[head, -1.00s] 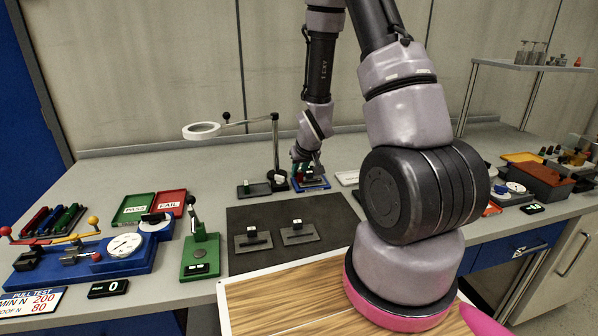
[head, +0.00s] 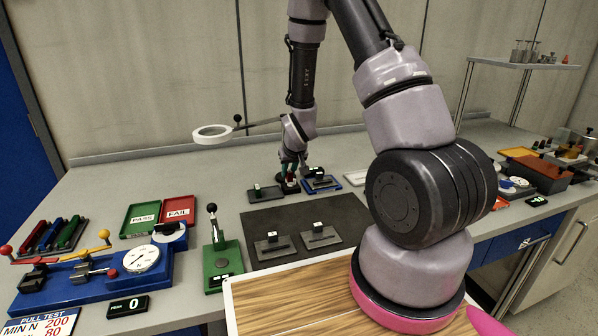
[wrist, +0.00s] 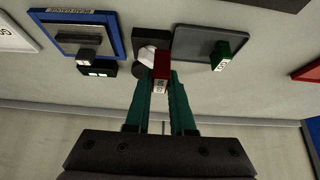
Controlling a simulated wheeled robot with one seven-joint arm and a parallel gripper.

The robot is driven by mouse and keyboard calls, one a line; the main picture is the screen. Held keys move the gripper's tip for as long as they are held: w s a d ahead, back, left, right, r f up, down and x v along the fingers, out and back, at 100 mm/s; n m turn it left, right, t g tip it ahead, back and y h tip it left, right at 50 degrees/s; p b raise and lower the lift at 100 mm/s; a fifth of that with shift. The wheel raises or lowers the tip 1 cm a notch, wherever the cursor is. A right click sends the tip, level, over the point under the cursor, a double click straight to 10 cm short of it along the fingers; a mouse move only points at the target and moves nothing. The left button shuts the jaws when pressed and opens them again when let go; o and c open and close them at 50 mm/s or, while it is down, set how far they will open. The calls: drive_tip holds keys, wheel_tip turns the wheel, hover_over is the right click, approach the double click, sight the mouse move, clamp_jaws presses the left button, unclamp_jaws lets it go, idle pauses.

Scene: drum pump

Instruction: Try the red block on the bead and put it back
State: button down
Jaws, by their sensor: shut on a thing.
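My gripper (wrist: 159,82) is shut on the red block (wrist: 161,68), marked NO GO, which stands out past the green fingertips in the wrist view. In the head view my gripper (head: 291,172) is over the magnifier's foot, between the blue bead gauge tray (head: 337,184) and the dark grey block plate (head: 254,195). The green block (wrist: 221,57), marked GO, stands on that plate. I cannot make out the bead itself.
The magnifier ring (head: 212,132) and its arm reach left, behind my gripper. A dark mat (head: 300,211) with two plates lies in front. A green press (head: 222,265), a blue pull tester (head: 90,280) and PASS (head: 141,218) and FAIL (head: 180,209) trays are left.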

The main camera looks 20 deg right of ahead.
drive_tip(key=w+a, duration=0.1)
drive_tip(key=w+a+f, duration=0.1)
drive_tip(key=a, duration=0.1)
drive_tip(key=w+a, duration=0.1)
drive_tip(key=a, duration=0.1)
drive_tip(key=shift+w+f, duration=0.35)
drive_tip(key=shift+a+f, duration=0.15)
drive_tip(key=shift+f, duration=0.8)
drive_tip(key=shift+f, duration=0.1)
drive_tip(key=shift+f, duration=0.4)
drive_tip(key=shift+f, duration=0.9)
idle(1.2)
drive_tip(key=c, duration=0.7)
unclamp_jaws()
drive_tip(key=shift+c, duration=0.3)
